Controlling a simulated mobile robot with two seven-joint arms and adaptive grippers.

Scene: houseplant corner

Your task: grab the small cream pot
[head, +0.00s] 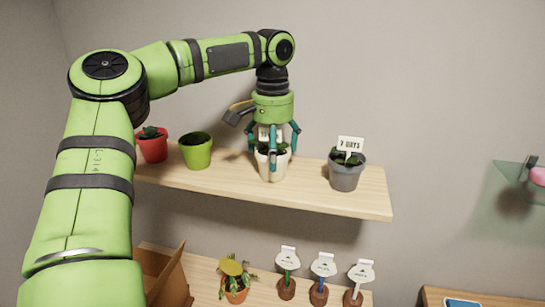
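The small cream pot (263,170) stands upright on the upper wooden shelf (335,199) in the head view. It holds a green plant and a white label, both partly hidden behind fingers. My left gripper (272,160) points straight down over it, with its teal fingers spread around the pot. One finger passes in front of the pot, and the others are beside its rim on the left and right. The fingers look open; contact with the pot cannot be made out. My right gripper is not in view.
A green pot (196,154) and a red pot (153,149) stand left of the cream pot. A grey pot (345,177) with a sign reading "7 DAYS" stands to the right. Below are an orange pot (236,294), several tagged items and a cardboard box (163,276).

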